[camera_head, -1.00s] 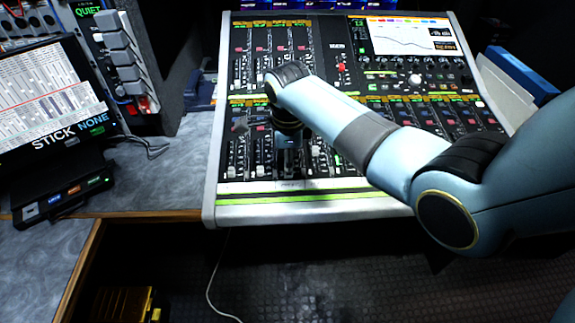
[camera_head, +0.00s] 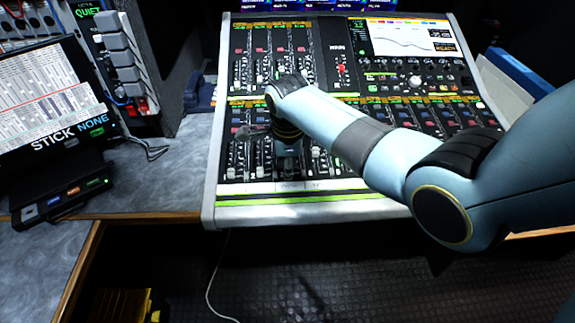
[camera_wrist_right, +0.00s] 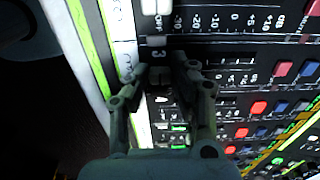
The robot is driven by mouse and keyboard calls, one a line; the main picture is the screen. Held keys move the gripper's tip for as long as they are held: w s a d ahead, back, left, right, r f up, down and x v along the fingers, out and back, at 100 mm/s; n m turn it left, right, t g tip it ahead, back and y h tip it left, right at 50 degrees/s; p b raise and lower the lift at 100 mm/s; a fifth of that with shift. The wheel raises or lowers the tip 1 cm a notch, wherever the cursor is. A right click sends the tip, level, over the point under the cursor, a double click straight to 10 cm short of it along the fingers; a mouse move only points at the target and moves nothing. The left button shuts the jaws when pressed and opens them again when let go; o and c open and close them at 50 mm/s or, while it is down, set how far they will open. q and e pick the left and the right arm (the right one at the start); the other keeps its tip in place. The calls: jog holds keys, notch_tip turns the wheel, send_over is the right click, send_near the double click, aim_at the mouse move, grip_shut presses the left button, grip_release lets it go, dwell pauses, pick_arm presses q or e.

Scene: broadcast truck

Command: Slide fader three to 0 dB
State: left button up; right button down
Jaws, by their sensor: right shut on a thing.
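The mixing console (camera_head: 209,190) has rows of faders. In the right wrist view, a fader cap (camera_wrist_right: 160,75) beside a "3" label sits between the fingers of my right gripper (camera_wrist_right: 161,72), which is shut on it. The cap is near the OFF end of its scale; the 0 mark (camera_wrist_right: 235,17) lies farther right, along the slot. In the head view my right gripper (camera_head: 288,165) is low over the front fader bank, and my wrist hides part of that bank. My left gripper is not in view.
A neighbouring white fader cap (camera_wrist_right: 155,7) sits close by, also near OFF. Coloured buttons (camera_wrist_right: 258,107) lie up the panel. A black device (camera_head: 62,195) and a screen (camera_head: 45,90) stand left of the console. The desk (camera_head: 165,185) beside it is mostly bare.

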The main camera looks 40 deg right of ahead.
jog(key=w+d+b, duration=0.1)
jog(key=w, duration=0.1)
jog(key=w+d+b, duration=0.1)
jog(key=w, duration=0.1)
jog(key=w+d+b, duration=0.1)
jog(key=shift+w+d+r, duration=0.25)
jog(key=shift+w+r, duration=0.05)
jog(key=shift+w, duration=0.1)
jog(key=shift+w+d+r, duration=0.1)
jog(key=shift+w, duration=0.05)
jog(key=shift+r, duration=0.1)
jog(key=c, duration=1.1)
grip_release()
jog(key=shift+r, duration=0.1)
jog(key=r, duration=0.4)
jog(key=s+r, duration=0.1)
jog(key=r, duration=0.2)
jog(key=a+r, duration=0.1)
jog(key=r, duration=0.3)
jog(key=shift+s+r, duration=0.2)
jog(key=shift+r, duration=0.15)
